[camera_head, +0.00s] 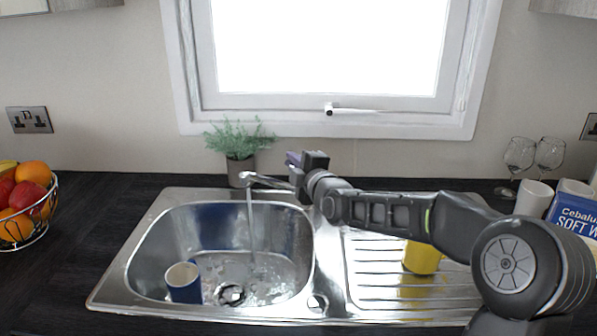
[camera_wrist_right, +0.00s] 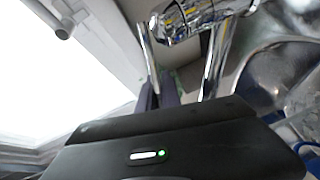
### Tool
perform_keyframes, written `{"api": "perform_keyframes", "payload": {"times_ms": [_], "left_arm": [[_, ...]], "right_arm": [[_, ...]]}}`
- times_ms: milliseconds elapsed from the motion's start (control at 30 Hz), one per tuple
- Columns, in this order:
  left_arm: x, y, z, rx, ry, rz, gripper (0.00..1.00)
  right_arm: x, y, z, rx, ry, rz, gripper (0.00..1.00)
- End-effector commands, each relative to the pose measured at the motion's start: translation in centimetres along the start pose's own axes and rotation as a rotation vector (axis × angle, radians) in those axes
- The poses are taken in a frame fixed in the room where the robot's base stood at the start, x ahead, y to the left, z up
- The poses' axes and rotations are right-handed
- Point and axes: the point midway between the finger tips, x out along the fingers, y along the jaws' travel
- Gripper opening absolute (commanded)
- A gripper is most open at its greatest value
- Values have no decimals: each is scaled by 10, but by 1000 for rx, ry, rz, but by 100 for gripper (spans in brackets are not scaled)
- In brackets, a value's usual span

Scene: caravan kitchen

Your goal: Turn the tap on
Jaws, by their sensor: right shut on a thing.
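The chrome tap (camera_head: 262,180) stands behind the sink, its spout pointing left over the bowl. A stream of water (camera_head: 250,220) runs from the spout into the sink (camera_head: 165,225). My right gripper (camera_head: 294,160) is at the tap's upper part, reaching in from the right, and largely hides the tap body and handle. In the right wrist view the chrome tap (camera_wrist_right: 185,22) is close beyond the gripper, with the fingers (camera_wrist_right: 172,88) shut around the tap handle; the exact contact is partly hidden. My left gripper is not in view.
A blue cup (camera_head: 184,284) stands in the bowl. A yellow cup (camera_head: 422,258) is on the drainer under my right arm. A potted plant (camera_head: 238,148) stands behind the tap. Wine glasses (camera_head: 520,155) are at the right, a fruit basket (camera_head: 40,225) at the left.

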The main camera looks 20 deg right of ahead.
Motion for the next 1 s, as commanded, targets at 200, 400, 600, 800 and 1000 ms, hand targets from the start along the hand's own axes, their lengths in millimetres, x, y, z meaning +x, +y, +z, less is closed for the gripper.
{"api": "perform_keyframes", "payload": {"times_ms": [200,400,600,800,1000], "left_arm": [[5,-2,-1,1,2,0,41],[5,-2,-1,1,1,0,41],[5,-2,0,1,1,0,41],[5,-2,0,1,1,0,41],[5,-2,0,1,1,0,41]], "right_arm": [[-3,10,-4,112,1,-41,0],[-3,11,-4,135,-1,-52,0],[-3,10,-4,134,-1,-51,12],[-3,10,-4,134,-1,-53,29],[-3,9,-5,134,0,-54,30]]}}
